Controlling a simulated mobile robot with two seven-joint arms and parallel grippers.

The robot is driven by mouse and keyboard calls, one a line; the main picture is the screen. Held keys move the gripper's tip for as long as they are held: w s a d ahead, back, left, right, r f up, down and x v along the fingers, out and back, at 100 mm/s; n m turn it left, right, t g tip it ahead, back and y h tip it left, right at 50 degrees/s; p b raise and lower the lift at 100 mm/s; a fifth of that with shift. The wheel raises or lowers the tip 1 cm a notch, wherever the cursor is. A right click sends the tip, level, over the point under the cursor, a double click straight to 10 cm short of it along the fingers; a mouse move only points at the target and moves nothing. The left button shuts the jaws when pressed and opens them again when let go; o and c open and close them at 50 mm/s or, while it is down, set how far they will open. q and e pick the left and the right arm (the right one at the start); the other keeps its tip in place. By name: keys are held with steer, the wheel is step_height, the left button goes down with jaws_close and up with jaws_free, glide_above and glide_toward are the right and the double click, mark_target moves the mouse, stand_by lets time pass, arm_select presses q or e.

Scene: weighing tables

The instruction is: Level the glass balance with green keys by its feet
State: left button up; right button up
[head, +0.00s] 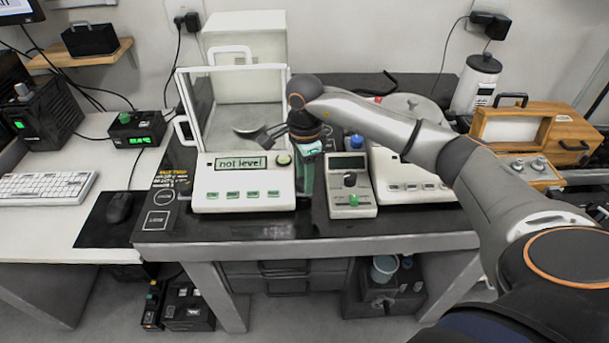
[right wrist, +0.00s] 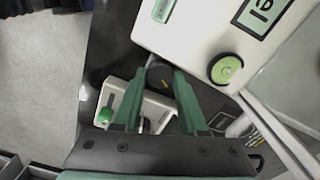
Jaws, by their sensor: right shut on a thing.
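The glass balance with green keys (head: 245,187) stands on the dark table, and its display (head: 240,163) reads "not level". Its round green bubble level (head: 284,159) is at the right of the display. The level also shows in the right wrist view (right wrist: 225,68), with a small mark inside that is too small to judge. My right gripper (head: 307,182) points down beside the balance's right side. In the right wrist view its green fingers (right wrist: 160,82) are shut on a dark round foot (right wrist: 160,72) at the balance's corner. The other feet are hidden. My left gripper is out of view.
A grey instrument with a green knob (head: 351,190) stands close to the right of my gripper. A second white balance (head: 415,187) is beyond it, partly behind my arm. A mouse (head: 119,207) and a keyboard (head: 45,187) lie on the left table.

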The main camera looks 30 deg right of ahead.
jaws_close()
steer(key=m, duration=0.3)
steer(key=shift+m, duration=0.8)
steer(key=o, duration=0.7)
jaws_free()
steer(key=shift+c, duration=0.2)
